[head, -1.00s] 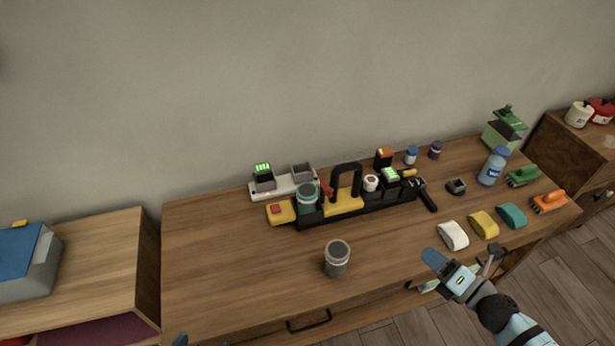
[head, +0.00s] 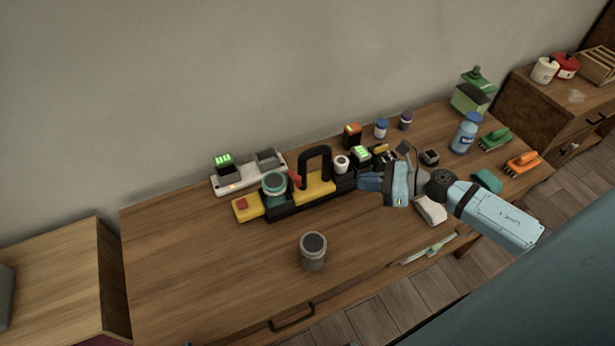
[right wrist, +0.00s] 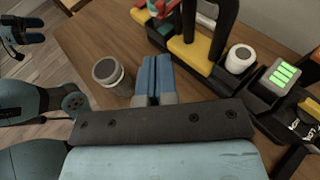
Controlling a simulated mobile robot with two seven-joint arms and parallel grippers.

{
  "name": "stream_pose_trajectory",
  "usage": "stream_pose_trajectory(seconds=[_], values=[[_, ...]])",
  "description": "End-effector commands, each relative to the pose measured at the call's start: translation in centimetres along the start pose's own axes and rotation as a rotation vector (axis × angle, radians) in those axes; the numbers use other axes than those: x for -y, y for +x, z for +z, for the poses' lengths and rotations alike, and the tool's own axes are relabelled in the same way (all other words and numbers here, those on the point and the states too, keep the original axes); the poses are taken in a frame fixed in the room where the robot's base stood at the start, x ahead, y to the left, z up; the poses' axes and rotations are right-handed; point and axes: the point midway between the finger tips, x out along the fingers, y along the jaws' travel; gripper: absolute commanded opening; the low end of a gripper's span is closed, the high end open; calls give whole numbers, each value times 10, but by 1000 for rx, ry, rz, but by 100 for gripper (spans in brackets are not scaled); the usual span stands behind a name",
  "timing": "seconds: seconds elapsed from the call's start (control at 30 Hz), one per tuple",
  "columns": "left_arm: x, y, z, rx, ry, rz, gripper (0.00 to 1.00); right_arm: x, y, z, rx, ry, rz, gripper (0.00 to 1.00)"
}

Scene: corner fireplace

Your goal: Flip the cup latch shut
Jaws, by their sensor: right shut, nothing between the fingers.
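A black and yellow device with a tall black handle (head: 315,165) stands near the back of the desk. A teal-rimmed cup (head: 274,185) sits at its left end, with a small red latch-like lever (head: 295,181) beside it. The red lever also shows at the top of the right wrist view (right wrist: 160,9); its exact angle is too small to tell. My right gripper (head: 362,181) is shut and empty, in front of the device's right part, to the right of the lever. Its blue fingers also show in the right wrist view (right wrist: 152,72). My left gripper (right wrist: 25,35) shows at the upper left there.
A grey lidded jar (head: 313,252) stands in front of the device. A white charger (head: 235,186) is behind its left end. A white roll (head: 341,164) and a battery with green lights (head: 361,154) are near my right gripper. The desk's left front is clear.

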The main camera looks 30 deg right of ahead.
Motion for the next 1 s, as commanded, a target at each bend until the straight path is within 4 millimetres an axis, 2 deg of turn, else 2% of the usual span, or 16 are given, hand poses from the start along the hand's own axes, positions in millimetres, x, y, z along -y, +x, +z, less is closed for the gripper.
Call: stream_pose_trajectory(seconds=[0.17, 0.27, 0.37, 0.7, 0.83, 1.0], values=[[0, -1, -1, 0, 0, 0, 91, 0, 3, 0, 1, 2, 0, 0], [0, -2, -4, 0, 1, 0, 91, 0, 12, 2, 3, 3, -1, 0], [0, -5, -8, 0, 1, -1, 91, 0, 28, 4, 4, 2, 0, 0], [0, -17, -26, -1, 1, -1, 91, 0, 100, 4, 4, 4, -1, 0], [1, -20, -31, -3, 2, -4, 91, 0, 121, 4, 4, 5, -1, 0], [4, -22, -34, -6, 2, -10, 91, 0, 137, 2, 2, 4, 0, 0]])
